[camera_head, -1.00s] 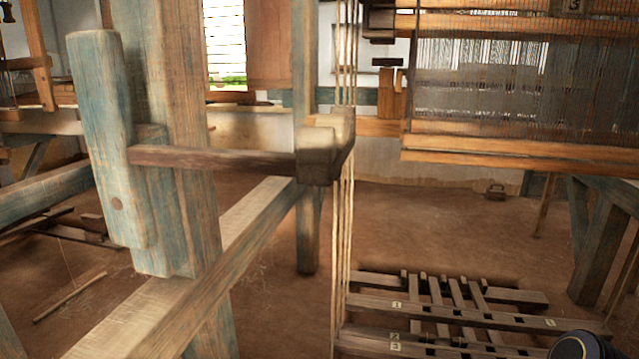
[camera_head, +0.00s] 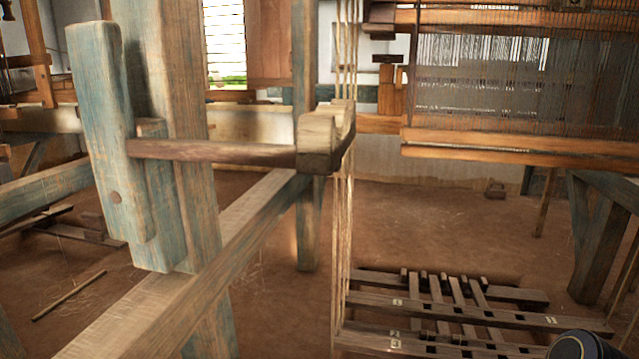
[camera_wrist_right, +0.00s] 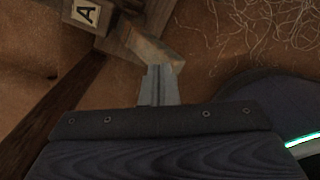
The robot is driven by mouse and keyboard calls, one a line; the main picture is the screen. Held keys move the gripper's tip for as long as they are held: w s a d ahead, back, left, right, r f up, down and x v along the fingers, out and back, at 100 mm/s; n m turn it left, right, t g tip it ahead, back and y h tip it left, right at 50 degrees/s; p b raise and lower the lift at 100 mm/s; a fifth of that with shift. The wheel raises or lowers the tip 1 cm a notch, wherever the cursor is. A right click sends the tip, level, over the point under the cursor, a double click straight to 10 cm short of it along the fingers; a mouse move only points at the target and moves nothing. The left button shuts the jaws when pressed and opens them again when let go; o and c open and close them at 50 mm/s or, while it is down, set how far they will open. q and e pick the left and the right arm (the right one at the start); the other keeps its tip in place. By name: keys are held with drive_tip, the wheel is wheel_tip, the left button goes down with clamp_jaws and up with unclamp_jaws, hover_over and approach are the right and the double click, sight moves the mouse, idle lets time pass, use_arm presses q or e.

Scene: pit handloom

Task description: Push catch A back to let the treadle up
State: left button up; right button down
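In the right wrist view, a white tag with the letter A (camera_wrist_right: 86,13) is on a wooden block at the top left. A pale, worn wooden piece (camera_wrist_right: 150,46) sticks out from beside it, probably catch A. My right gripper (camera_wrist_right: 160,70) is shut, its two grey fingers together with nothing seen between them. Its tips overlap the end of the pale piece; I cannot tell whether they touch. In the head view, a rack of wooden treadles (camera_head: 440,310) with small white tags lies low at the lower right. The catch cannot be made out there. My left gripper is out of view.
A thick blue-worn post (camera_head: 165,130) and a long beam (camera_head: 200,290) stand close on the left. A rod with a wooden block (camera_head: 322,140) reaches right to hanging cords (camera_head: 343,240). Loom threads (camera_head: 500,90) hang at the back right. Dirt floor is open between.

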drive_tip(key=shift+s+f, duration=0.1)
drive_tip(key=shift+f, duration=0.15)
idle(0.3)
drive_tip(key=shift+s+a+r+p, duration=0.1)
drive_tip(key=shift+s+r+p, duration=0.15)
drive_tip(key=shift+r+p, duration=0.55)
drive_tip(key=shift+s+a+r+p, duration=0.1)
drive_tip(key=shift+s+r+p, duration=0.2)
drive_tip(key=shift+r, duration=0.9)
drive_tip(key=shift+s+r+p, duration=0.2)
drive_tip(key=shift+r+p, duration=0.35)
drive_tip(key=shift+r, duration=0.45)
